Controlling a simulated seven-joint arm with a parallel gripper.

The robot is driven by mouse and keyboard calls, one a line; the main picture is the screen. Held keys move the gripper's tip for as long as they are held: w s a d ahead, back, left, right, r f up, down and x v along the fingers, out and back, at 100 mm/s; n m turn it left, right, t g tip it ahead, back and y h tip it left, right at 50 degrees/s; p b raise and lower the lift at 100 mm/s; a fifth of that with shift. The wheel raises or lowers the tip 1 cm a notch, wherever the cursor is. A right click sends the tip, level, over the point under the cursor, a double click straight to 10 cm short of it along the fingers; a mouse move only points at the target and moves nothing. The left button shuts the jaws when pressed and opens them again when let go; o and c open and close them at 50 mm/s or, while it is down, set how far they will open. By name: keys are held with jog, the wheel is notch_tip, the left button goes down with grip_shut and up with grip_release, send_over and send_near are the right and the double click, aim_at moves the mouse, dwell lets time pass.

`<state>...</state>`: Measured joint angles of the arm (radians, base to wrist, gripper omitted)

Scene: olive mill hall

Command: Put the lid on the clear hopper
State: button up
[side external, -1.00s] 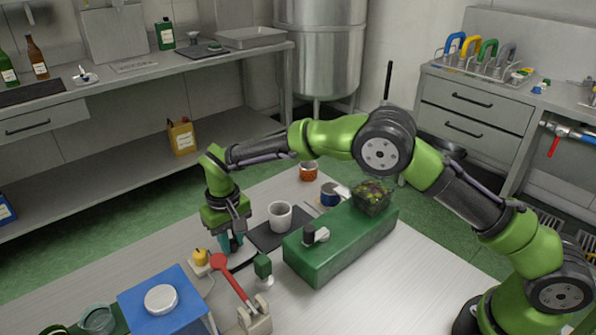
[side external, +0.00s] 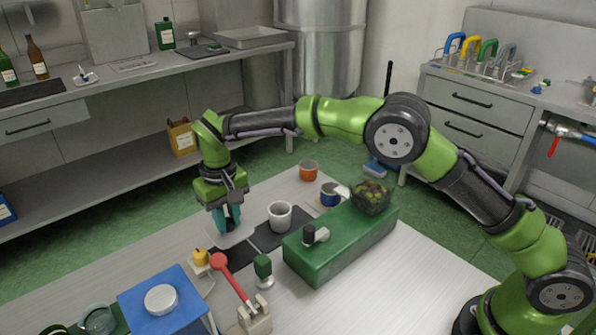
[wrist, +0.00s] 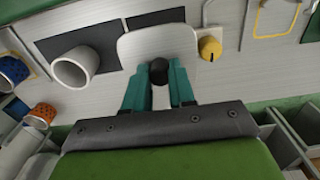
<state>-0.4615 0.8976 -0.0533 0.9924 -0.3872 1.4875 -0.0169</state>
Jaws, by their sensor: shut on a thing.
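My gripper (side external: 228,224) is shut on the black knob (wrist: 159,68) of a pale, see-through square lid (side external: 226,238). The lid is off to the left of the green machine and seems a little above the table; the exact gap is unclear. In the wrist view the lid (wrist: 157,41) spreads out beyond the teal fingers. The clear hopper (side external: 371,198) stands on the far right end of the green machine (side external: 335,246), with dark green and reddish olives in it. It has no lid on it. The hopper is not in the wrist view.
A white cup (side external: 280,216) stands on the dark mat (side external: 265,238) between my gripper and the machine. A blue tin (side external: 329,195) and an orange tin (side external: 308,171) stand behind. A yellow knob (side external: 201,257), a red lever (side external: 233,280) and a blue scale (side external: 150,290) are in front.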

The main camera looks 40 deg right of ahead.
jog(key=shift+w+d+r, duration=0.1)
jog(key=shift+w+d, duration=0.05)
jog(key=shift+d, duration=0.1)
jog(key=d+r+m, duration=0.1)
jog(key=d+r, duration=0.4)
jog(key=d, duration=0.4)
jog(key=d+r+m, duration=0.1)
jog(key=d+r, duration=0.4)
jog(key=d, duration=0.3)
jog(key=s+d+r, duration=0.3)
jog(key=s+d, duration=0.9)
notch_tip(320, 180, down, 6)
jog(key=s+n, duration=0.2)
jog(key=shift+s, duration=0.15)
jog(key=shift+d+f, duration=0.1)
jog(key=shift+f, duration=0.25)
